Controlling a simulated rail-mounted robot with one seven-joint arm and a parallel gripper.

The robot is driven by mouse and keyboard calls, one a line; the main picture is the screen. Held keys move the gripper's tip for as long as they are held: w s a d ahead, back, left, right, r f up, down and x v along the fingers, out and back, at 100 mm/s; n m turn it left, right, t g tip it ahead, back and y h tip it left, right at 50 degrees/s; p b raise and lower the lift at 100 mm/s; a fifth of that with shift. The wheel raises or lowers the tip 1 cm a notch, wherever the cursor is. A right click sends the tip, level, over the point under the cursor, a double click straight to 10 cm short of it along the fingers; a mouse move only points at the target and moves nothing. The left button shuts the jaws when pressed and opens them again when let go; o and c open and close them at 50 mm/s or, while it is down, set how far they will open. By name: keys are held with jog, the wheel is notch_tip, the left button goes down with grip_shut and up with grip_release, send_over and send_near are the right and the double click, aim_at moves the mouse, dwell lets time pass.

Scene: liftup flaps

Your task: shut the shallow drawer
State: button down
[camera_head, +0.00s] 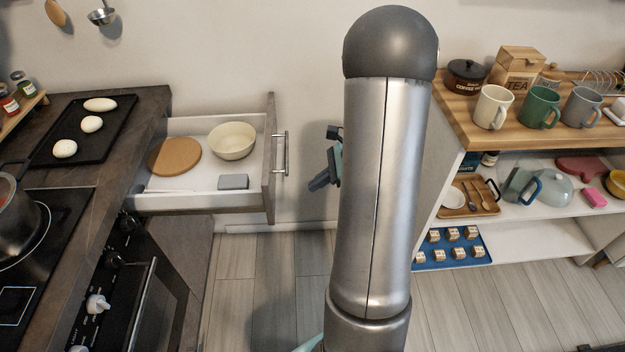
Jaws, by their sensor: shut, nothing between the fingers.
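The shallow drawer (268,196) is pulled out to the right from under the dark counter at left. Its front has a vertical-looking metal bar handle (285,154). Inside lie a round cork mat (174,157), a cream bowl (233,141) and a small grey block (234,181). My gripper (318,184) is just right of the drawer front and handle, apart from them in the picture. It is shut and empty, and my arm hides part of it.
The counter holds a black tray (70,165) with dough pieces and a pot (15,220). An oven (125,300) is below. At right, a shelf unit (455,125) carries mugs and dishes. Open floor (265,270) lies between.

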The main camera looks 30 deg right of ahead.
jog(key=w+a+f, duration=0.4)
jog(key=a+f, duration=0.1)
jog(key=a, duration=0.2)
jog(key=shift+w+a, duration=0.25)
jog(key=shift+a, duration=0.15)
